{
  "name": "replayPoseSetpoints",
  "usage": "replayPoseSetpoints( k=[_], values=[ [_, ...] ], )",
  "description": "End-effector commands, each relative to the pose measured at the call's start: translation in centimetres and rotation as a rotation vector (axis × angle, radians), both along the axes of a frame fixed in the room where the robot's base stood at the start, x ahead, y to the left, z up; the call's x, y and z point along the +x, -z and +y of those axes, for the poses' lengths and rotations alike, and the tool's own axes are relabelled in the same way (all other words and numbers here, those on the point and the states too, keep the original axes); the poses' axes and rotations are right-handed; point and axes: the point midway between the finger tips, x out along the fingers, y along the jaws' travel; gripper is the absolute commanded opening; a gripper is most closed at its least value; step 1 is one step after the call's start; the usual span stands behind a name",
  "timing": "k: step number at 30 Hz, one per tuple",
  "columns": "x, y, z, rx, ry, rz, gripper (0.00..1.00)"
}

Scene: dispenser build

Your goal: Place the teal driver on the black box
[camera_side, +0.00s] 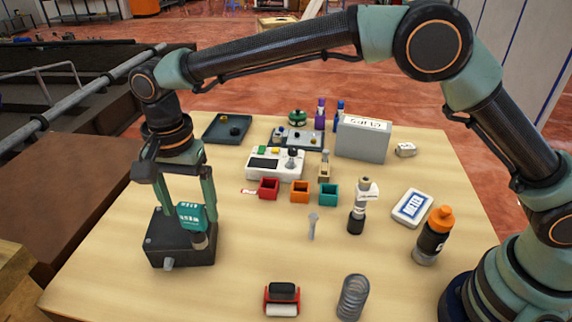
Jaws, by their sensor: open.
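The black box (165,248) stands at the table's left front. The teal driver (191,216) is at the right part of the box's top, with its darker, pale-ringed end (200,240) hanging over the box's front face. It looks to rest on the box, but the contact is not clear. My gripper (186,204) is directly above the box, pointing down. Its fingers are spread, one on the left and one on the right of the driver. The fingertips are partly hidden behind the driver and against the box.
Red (269,188), orange (300,191) and teal (328,194) bins stand mid-table. A grey box (362,139), dark tray (227,129) and panel (276,164) stand behind. A bottle (432,238) stands right; a coil (353,297) and red-black item (282,297) lie in front. Table right of the black box is clear.

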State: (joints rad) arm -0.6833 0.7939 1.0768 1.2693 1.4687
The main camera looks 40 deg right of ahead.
Motion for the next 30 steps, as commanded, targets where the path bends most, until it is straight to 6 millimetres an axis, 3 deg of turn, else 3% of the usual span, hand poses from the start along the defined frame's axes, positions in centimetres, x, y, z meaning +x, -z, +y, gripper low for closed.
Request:
replayPoseSetpoints(
  k=[3,9,18,23,30],
  values=[
    [0.1,-2.8,0.1,0.003,0.0,-0.004,0.87],
    [0.0,-6.3,0.0,0.003,0.0,-0.003,0.87],
    [0.2,-9.0,-0.8,0.006,-0.01,-0.008,0.87],
    [0.9,-11.5,-5.0,0.032,-0.082,-0.052,0.87],
    [-0.1,-15.1,-14.6,0.053,-0.263,-0.171,0.87]
  ],
)
